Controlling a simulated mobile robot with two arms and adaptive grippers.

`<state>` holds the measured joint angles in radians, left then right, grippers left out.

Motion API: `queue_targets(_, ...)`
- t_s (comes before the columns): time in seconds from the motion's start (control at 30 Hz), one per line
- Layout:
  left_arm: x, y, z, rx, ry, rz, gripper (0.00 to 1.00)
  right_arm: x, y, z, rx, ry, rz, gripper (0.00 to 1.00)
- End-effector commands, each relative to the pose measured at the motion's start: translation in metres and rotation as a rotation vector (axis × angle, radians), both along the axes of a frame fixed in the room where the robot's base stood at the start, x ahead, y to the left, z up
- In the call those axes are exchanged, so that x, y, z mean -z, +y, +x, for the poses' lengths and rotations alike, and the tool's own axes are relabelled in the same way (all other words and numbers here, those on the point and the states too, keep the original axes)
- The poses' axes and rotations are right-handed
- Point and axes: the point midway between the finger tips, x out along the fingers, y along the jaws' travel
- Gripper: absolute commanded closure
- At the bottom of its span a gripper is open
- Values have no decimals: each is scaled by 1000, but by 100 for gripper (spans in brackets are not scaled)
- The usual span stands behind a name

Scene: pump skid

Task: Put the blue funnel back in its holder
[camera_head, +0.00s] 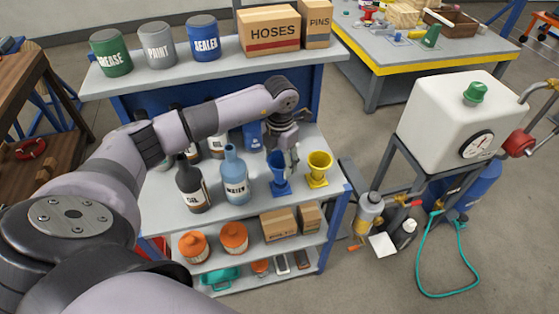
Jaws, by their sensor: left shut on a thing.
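The blue funnel (277,172) is on the middle shelf of the rack, upright, directly above or in a blue base that looks like its holder (281,189). I cannot tell whether the funnel is fully seated. My left gripper (291,158) reaches down from above and is shut on the funnel at the right side of its rim; the fingers partly hide the rim. My right gripper is not in view.
A yellow funnel (318,166) stands close to the right. A blue bottle (235,176) and a dark oil bottle (191,184) stand to the left. The upper shelf (225,66) with cans and boxes is behind. A white tank (450,125) stands at right.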

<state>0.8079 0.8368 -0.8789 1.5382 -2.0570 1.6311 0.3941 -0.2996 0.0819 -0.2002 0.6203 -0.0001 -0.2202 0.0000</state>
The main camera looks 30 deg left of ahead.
Motion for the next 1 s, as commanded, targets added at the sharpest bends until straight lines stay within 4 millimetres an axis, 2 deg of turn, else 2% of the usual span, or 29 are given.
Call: queue_targets(1.0, 21, 0, 0, 0, 0, 1, 83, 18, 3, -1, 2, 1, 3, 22)
